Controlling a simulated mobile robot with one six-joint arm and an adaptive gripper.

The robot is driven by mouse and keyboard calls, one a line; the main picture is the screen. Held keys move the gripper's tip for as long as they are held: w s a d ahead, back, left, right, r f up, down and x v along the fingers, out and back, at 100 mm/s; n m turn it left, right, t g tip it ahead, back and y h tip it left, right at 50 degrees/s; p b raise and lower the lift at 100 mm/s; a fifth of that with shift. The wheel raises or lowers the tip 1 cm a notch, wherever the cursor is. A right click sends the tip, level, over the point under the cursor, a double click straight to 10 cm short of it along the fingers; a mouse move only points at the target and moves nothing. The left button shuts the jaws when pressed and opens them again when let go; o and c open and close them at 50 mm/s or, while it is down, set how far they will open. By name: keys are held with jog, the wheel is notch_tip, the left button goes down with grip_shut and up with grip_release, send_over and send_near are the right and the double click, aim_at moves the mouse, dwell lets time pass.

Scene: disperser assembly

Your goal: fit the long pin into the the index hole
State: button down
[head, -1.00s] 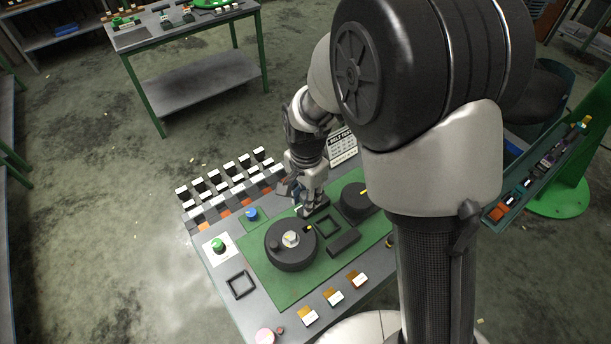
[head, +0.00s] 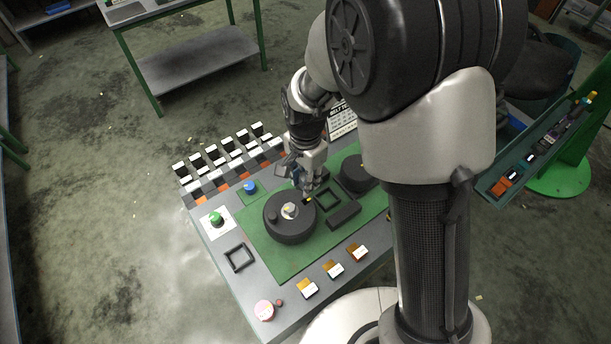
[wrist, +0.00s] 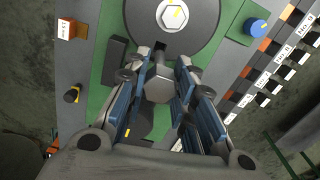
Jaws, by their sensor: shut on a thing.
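The piece lies just outside the rim of the disc (wrist: 205,22). A pale hex nut (head: 289,210) sits on the disc's centre.
A blue knob (head: 250,187), a green button (head: 216,219) and several labelled blocks line the grey table. The mat's front left is clear.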

jog(key=shift+f+b, duration=0.35)
jog(key=shift+f, duration=0.45)
jog(key=shift+f+b, duration=2.6)
jog(key=shift+f, duration=0.8)
dwell(0.4)
jog(key=shift+r, duration=0.25)
jog(key=shift+r+p, duration=2.35)
jog(key=shift+r, duration=0.6)
jog(key=shift+f, duration=0.2)
